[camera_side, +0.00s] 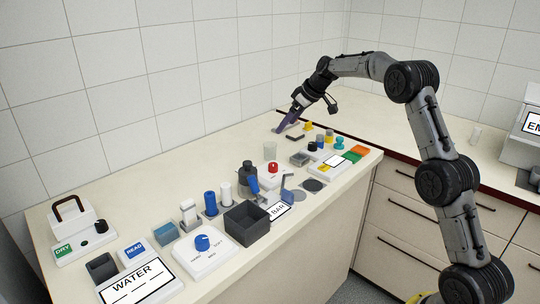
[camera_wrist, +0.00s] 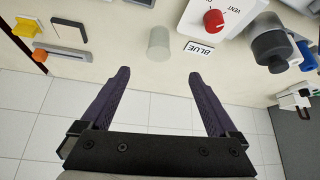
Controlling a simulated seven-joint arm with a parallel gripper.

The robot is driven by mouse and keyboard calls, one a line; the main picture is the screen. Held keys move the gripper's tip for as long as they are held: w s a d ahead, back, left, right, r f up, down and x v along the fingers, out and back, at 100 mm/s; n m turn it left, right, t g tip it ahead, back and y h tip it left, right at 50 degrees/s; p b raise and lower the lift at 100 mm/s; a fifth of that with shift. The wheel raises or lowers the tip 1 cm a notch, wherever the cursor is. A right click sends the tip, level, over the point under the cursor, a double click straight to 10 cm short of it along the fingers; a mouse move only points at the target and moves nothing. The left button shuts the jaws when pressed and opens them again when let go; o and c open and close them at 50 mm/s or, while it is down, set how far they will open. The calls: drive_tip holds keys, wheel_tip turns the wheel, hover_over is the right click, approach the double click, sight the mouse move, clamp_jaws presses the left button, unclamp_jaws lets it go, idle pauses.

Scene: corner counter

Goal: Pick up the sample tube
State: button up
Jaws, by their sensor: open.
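A pale, translucent cylinder (camera_wrist: 158,43) stands upright on the counter in the wrist view, beyond my fingertips and roughly midway between them. It also shows in the side view (camera_side: 270,151), behind the box with the red knob. It may be the sample tube; no label on it is readable. My gripper (camera_wrist: 158,75) has two purple fingers wide apart with nothing between them. In the side view my gripper (camera_side: 283,126) is low at the back of the counter near the tiled wall, beyond the cylinder and apart from it.
A white box with a red knob (camera_wrist: 213,20) and a dark bottle (camera_wrist: 270,47) stand right of the cylinder in the wrist view. A grey bar (camera_wrist: 62,51) and a yellow piece (camera_wrist: 27,26) lie left. Many items, including a dark open bin (camera_side: 247,222), crowd the front counter.

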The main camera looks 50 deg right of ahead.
sight(270, 152)
drive_tip(key=x, duration=1.3)
drive_tip(key=shift+w, duration=0.15)
drive_tip(key=c, duration=1.4)
